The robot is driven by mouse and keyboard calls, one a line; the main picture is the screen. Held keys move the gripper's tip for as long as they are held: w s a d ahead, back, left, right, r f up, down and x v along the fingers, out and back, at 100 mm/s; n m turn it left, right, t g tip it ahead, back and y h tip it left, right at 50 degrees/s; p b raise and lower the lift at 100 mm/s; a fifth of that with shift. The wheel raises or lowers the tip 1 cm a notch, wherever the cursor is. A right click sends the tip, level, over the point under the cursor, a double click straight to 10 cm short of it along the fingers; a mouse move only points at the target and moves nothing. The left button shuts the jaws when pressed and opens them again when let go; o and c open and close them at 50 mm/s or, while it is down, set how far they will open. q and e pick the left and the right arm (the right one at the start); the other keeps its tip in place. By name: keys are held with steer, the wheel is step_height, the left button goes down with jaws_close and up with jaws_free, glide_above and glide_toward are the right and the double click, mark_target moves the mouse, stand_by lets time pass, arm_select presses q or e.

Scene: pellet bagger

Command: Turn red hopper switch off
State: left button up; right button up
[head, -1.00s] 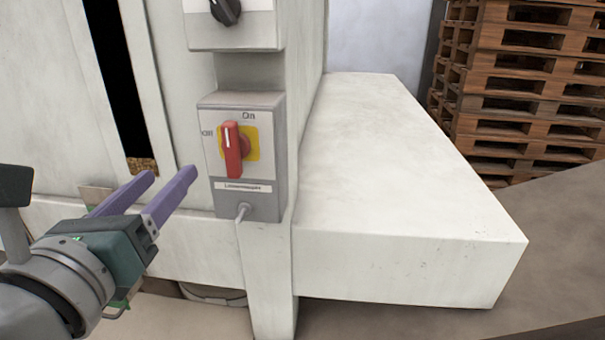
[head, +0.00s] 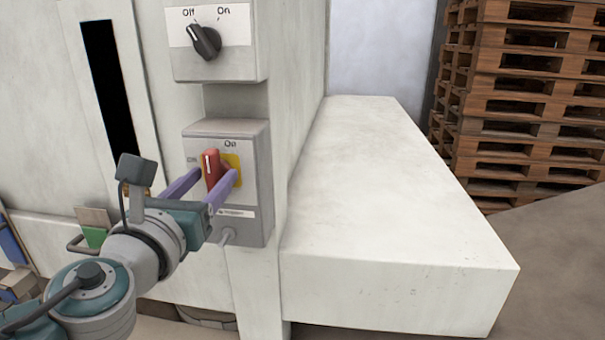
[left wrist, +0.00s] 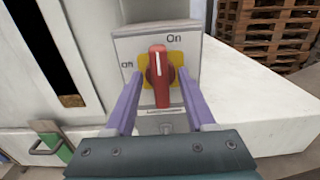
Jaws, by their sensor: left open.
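The red hopper switch (head: 211,168) is a red rotary handle on a yellow plate, on a grey box (head: 258,190) fixed to the white machine. Its handle stands upright with its white mark up, towards the "On" label; another label is at the left. It also shows in the left wrist view (left wrist: 161,75). My left gripper (head: 205,178) is open, its purple fingers on either side of the red handle. In the left wrist view the fingers (left wrist: 159,95) flank the handle with gaps showing. My right gripper is not in view.
A black rotary switch (head: 205,42) marked Off and On sits on a box above. A white block (head: 390,215) extends to the right. Stacked wooden pallets (head: 530,90) stand at the back right. A green part with a handle (head: 93,236) is at lower left.

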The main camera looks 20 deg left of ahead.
arm_select(q)
jaws_close()
stand_by(0.3)
stand_by(0.3)
steer(key=n+b, duration=0.2)
steer(key=n, duration=0.2)
steer(key=shift+f, duration=0.15)
steer(key=n+b, duration=0.1)
steer(key=n, duration=0.3)
steer(key=shift+n+b, duration=0.3)
steer(key=shift+b, duration=0.05)
steer(key=n+b, duration=0.1)
steer(key=n, duration=0.3)
steer(key=shift+a+n, duration=0.1)
steer(key=shift+n, duration=0.2)
steer(key=shift+n+b, duration=0.45)
steer(key=shift+n, duration=1.85)
